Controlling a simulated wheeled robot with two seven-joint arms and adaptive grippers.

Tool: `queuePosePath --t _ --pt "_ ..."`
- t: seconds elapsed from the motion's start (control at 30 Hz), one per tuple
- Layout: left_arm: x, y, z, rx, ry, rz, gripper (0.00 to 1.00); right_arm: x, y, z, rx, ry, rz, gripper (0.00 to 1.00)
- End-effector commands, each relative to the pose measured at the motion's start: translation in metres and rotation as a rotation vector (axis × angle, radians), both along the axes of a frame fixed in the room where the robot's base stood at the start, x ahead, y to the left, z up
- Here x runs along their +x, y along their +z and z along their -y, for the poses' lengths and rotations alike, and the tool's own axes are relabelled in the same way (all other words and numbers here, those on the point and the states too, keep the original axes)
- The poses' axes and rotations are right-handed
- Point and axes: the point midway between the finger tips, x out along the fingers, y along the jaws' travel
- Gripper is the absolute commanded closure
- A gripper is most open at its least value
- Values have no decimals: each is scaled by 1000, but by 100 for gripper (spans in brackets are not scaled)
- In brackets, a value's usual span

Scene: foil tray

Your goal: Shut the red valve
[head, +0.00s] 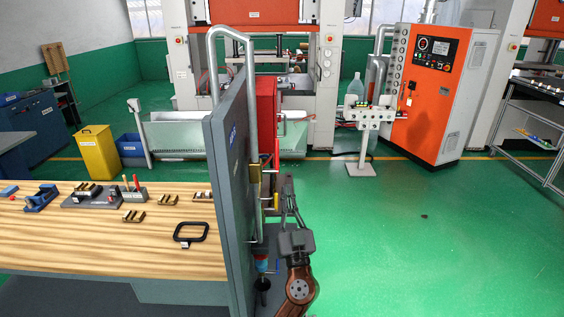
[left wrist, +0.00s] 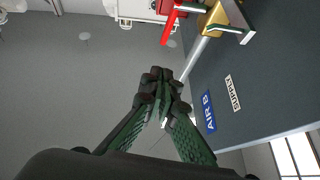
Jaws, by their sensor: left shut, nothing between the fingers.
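The red valve shows as a red lever (head: 277,152) beside the grey upright panel (head: 229,200) in the head view. In the left wrist view the red lever (left wrist: 172,22) is at the top, beside a brass body (left wrist: 216,18) on a pale pipe (left wrist: 196,54). The lever slants roughly the same way as the pipe there. My left gripper (head: 287,182) is right of the panel, below the red lever in the picture. In the wrist view its fingertips (left wrist: 161,80) are together and empty, with a gap to the lever. My right gripper is not in view.
A yellow handle (head: 276,202) is close to my left gripper. The panel carries a blue AIR B label (left wrist: 208,111) and a SUPPLY label (left wrist: 232,93). A wooden bench (head: 100,245) with small parts stands left of the panel.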

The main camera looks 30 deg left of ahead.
Motion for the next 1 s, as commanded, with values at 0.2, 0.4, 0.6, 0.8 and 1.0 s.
queuePosePath --t 0.2,0.4,0.6,0.8,1.0 --pt "4 6 -6 3 3 1 100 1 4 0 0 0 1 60" --pt "25 27 -24 5 4 1 100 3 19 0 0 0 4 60" --pt "52 49 -47 3 4 0 100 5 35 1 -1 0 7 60" --pt "76 52 -69 5 5 -4 100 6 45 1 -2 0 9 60" --pt "90 47 -80 3 3 -1 100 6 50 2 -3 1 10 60"
